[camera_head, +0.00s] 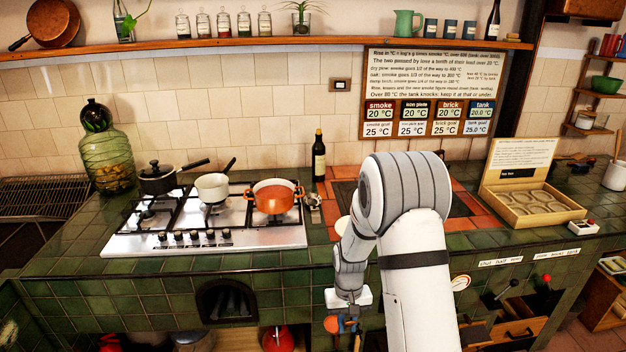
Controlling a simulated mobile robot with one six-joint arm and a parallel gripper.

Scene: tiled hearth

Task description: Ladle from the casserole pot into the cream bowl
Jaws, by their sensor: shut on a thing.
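The orange casserole pot (275,203) sits on the front right part of the hob, with reddish contents visible inside. I cannot tell whether this is part of the ladle.
A black pot (158,180) and a cream saucepan (212,188) share the hob (255,238). An open wooden box (528,206) lies farther right.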

